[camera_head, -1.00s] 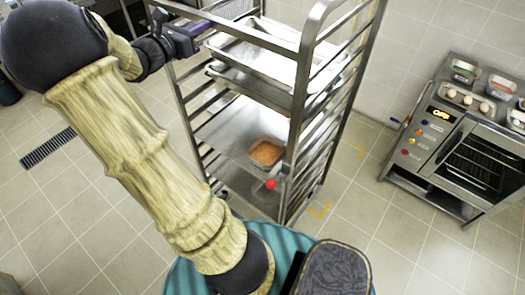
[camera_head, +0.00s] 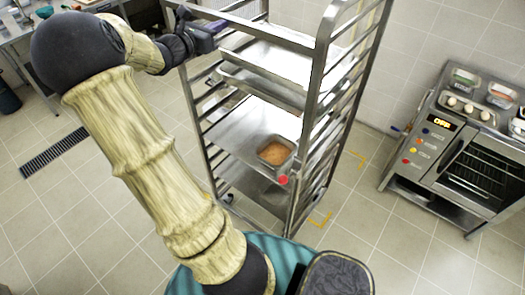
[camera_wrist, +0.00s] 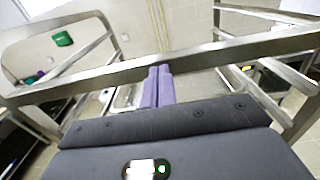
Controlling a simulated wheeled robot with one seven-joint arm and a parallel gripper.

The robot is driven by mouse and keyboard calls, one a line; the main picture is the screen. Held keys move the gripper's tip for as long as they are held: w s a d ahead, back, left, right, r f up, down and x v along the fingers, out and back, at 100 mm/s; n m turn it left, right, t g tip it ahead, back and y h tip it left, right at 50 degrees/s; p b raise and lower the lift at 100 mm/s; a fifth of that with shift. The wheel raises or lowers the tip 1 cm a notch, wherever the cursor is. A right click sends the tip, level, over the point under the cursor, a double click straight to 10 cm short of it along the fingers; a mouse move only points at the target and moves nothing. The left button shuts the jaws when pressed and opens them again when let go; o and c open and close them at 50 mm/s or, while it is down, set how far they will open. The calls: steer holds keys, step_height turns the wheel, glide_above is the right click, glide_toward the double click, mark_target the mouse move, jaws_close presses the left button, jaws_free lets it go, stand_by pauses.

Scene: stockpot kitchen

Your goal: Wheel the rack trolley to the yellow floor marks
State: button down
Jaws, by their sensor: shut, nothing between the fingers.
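The tall metal rack trolley (camera_head: 317,125) stands upright in the middle of the head view, with trays on its runners. My gripper (camera_head: 208,36) is at its upper left, by the top rail. In the wrist view my purple fingers (camera_wrist: 158,82) are together and empty, their tips at the rack's top rail (camera_wrist: 180,62); I cannot tell whether they touch it. Yellow floor marks show at the rack's lower right (camera_head: 320,221) and farther back (camera_head: 358,158). The rack's foot is just left of the nearer mark. Other marks may be hidden behind the rack.
An oven (camera_head: 470,165) with food pans on top stands to the right, with clear floor between it and the rack. A floor drain (camera_head: 53,152) lies at left.

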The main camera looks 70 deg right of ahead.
mark_target(229, 21)
steer(key=shift+x, duration=2.2)
steer(key=shift+a, duration=0.1)
steer(key=x, duration=1.1)
steer(key=shift+b, duration=0.3)
steer(key=shift+b+v, duration=1.55)
steer(key=shift+v, duration=3.4)
